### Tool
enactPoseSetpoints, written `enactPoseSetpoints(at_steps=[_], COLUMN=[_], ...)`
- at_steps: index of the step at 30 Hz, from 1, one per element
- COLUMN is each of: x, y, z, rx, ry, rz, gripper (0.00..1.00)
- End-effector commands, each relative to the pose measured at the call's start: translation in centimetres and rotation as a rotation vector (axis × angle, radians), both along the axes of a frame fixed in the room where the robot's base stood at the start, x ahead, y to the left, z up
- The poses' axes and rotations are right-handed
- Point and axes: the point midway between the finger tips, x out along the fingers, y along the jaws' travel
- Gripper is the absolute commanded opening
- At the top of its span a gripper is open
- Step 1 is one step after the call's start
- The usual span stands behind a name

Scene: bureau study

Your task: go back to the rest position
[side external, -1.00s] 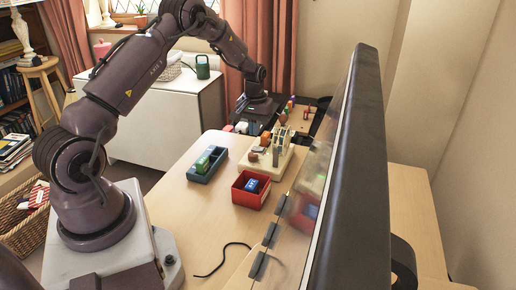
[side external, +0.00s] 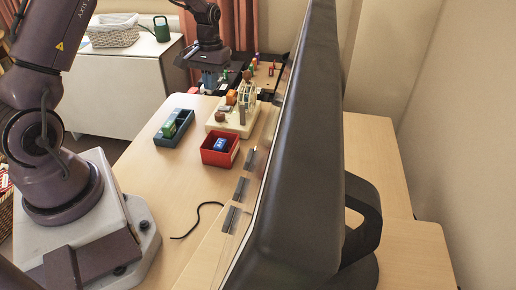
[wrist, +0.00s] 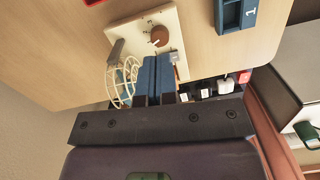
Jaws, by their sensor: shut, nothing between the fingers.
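My gripper (side external: 209,84) is at the far end of the table in the side external view, pointing down, beyond the cream board. In the wrist view its two blue fingers (wrist: 156,62) are together with nothing between them. The fingers hide part of the cream board (wrist: 177,24) behind them. The arm is bent over from my base at the left.
A blue-grey tray (side external: 160,140) holds a green block (side external: 169,129). A red box (side external: 214,158) holds a blue block (side external: 221,144). The cream board (side external: 232,128) carries a wheel and knobs. A large dark monitor (side external: 310,150) stands at right; a black cable (side external: 200,215) lies in front.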

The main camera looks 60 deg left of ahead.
Motion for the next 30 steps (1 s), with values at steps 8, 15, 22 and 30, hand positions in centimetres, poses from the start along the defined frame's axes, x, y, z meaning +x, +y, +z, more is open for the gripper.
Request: enactPoseSetpoints(at_steps=[8, 15, 22, 30], x=[-4.4, -10.2, -15.6, -17.9], y=[-8.2, -14.5, -18.7, -20.9], z=[9.5, 14.9, 17.5, 20.0], rx=[0.038, 0.084, 0.134, 0.174], ry=[-0.094, -0.216, -0.369, -0.534], rz=[-0.202, -0.375, -0.522, -0.609], gripper=[0.00, 0.00, 0.00, 0.00])
